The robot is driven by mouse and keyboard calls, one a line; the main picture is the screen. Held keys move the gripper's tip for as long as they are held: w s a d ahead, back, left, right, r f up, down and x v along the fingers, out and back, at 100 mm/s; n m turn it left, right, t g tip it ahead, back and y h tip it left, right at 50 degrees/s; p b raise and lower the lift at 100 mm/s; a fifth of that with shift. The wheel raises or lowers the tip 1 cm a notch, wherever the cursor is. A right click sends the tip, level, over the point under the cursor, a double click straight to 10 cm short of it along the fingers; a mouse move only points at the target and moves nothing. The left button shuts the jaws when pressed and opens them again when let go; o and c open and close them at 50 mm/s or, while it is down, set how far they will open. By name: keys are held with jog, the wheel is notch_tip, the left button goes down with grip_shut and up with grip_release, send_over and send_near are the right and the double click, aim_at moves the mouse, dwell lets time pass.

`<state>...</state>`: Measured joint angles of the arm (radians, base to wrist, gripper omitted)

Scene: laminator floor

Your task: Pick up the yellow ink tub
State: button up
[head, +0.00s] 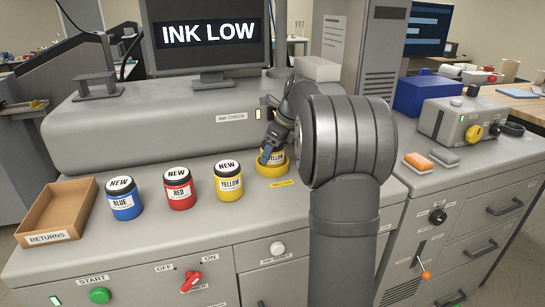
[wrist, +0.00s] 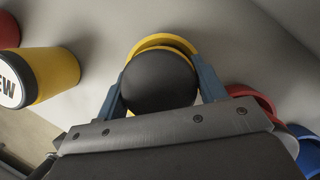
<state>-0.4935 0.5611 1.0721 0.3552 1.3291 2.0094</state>
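One yellow ink tub (head: 279,157) with a black lid sits in a yellow ring holder (head: 265,170) by the INK CHECK panel. My gripper (head: 271,147) is down at this tub. In the wrist view the black lid (wrist: 158,80) lies between my two blue fingers (wrist: 160,85), with the yellow ring (wrist: 165,40) behind it. The fingers flank the tub closely; whether they press on it is unclear. A second yellow tub (head: 229,182), marked NEW, stands upright on the counter to the left; it also shows in the wrist view (wrist: 55,75).
NEW red (head: 180,190) and blue (head: 124,199) tubs stand further left, beside the RETURNS tray (head: 58,210). The wrist view shows red (wrist: 255,100) and blue (wrist: 304,145) rims at right; my arm hides that area in the head view. The screen (head: 208,34) reads INK LOW.

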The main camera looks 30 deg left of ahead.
jog(key=c, duration=0.3)
jog(key=shift+r, duration=0.2)
